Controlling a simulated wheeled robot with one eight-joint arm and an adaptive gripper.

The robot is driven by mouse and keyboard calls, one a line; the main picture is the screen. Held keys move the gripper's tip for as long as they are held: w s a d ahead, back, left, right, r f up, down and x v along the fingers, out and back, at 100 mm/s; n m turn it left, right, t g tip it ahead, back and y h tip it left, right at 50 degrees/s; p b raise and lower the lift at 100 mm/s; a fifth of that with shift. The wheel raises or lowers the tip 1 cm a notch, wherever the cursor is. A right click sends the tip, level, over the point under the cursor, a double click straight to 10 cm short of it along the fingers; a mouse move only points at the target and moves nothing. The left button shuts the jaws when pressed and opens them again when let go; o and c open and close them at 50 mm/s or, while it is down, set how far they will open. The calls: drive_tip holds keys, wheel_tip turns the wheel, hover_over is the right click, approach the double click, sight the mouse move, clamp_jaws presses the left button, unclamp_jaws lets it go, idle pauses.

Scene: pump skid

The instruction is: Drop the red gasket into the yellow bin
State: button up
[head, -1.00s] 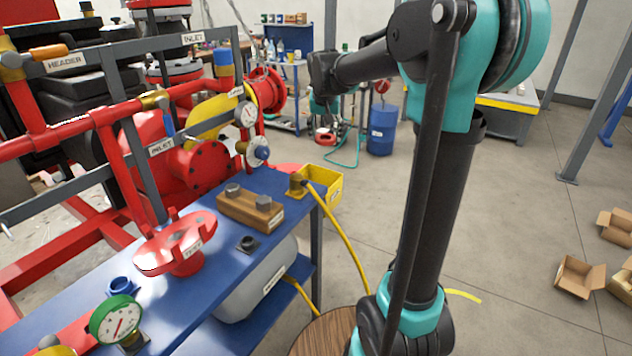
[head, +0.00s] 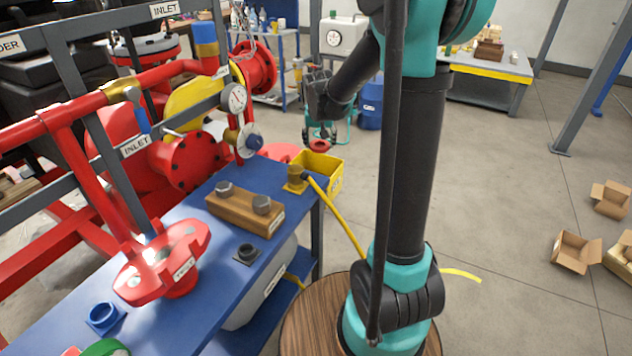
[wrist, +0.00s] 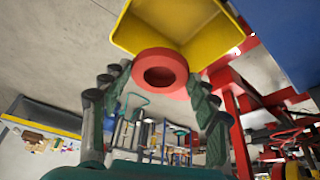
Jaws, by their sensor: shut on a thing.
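The red gasket (wrist: 140,73) is a thick ring, held between the fingertips of my gripper (wrist: 158,82) in the wrist view. In the head view the gasket (head: 319,149) shows just below my gripper (head: 319,136), near the upper edge of the yellow bin (head: 322,161). The open yellow bin (wrist: 196,52) also fills the top middle of the wrist view, beyond the gasket. The gasket looks clear of the bin, though the exact gap cannot be told. The bin stands at the far end of the blue bench, partly hidden by a brass fitting.
The blue bench (head: 225,285) carries a wooden block with bolts (head: 243,211), a red flange (head: 165,265) and a brass fitting with a yellow hose (head: 344,222). Red pipework with a gauge (head: 234,98) stands left of the bin.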

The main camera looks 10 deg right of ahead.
drive_tip(key=shift+f, duration=0.7)
drive_tip(key=o, duration=1.2)
drive_tip(key=shift+s+r, duration=0.1)
drive_tip(key=shift+r, duration=0.05)
drive_tip(key=v, duration=1.1)
drive_tip(key=shift+r, duration=0.35)
drive_tip(key=shift+s, duration=0.1)
drive_tip(key=s+d+f+n, duration=0.1)
drive_tip(key=s+d+f, duration=0.1)
drive_tip(key=s+f, duration=0.6)
drive_tip(key=s+d+f+n, duration=0.1)
drive_tip(key=s+d+f, duration=0.2)
drive_tip(key=s+f, duration=0.5)
drive_tip(key=s, duration=0.8)
drive_tip(key=shift+s+f+y, duration=0.35)
drive_tip(key=shift+f+y, duration=0.05)
